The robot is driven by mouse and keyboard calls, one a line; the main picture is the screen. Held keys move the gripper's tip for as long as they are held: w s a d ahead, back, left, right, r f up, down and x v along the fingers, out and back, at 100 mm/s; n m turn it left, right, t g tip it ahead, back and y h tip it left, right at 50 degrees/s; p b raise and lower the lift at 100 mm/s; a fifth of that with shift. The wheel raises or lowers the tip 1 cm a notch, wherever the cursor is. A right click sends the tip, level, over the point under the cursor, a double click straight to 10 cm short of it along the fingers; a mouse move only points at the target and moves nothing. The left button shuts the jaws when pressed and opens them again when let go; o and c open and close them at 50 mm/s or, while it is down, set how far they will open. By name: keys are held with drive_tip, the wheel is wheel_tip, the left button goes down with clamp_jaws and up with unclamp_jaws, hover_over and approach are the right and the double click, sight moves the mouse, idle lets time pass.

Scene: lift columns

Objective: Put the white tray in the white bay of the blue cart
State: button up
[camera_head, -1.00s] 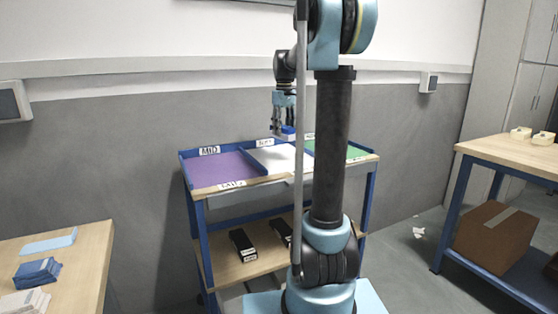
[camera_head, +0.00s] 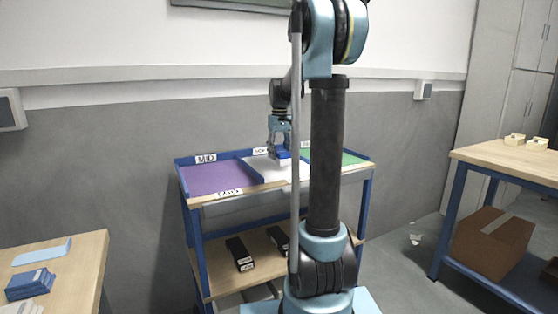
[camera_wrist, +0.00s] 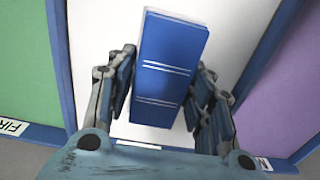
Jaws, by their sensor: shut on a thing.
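My gripper (camera_head: 279,150) is shut on a blue block with thin white stripes (camera_wrist: 168,68), seen between the fingers in the wrist view. The gripper points down over the white bay (camera_head: 262,172) of the blue cart (camera_head: 197,250). In the wrist view, the white bay floor (camera_wrist: 96,40) lies under and around the block. I cannot tell whether the block touches it. No separate white tray can be made out; the held thing looks blue.
The purple bay (camera_head: 210,180) and green bay (camera_head: 325,158) flank the white bay, with blue dividers between. Black boxes (camera_head: 240,254) lie on the lower shelf. A table with blue packs (camera_head: 30,284) is at left, and a workbench (camera_head: 510,160) at right.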

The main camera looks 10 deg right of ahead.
drive_tip(key=shift+f, duration=1.3)
drive_tip(key=o, duration=0.8)
drive_tip(key=shift+o, duration=0.2)
wheel_tip(320, 180, up, 12)
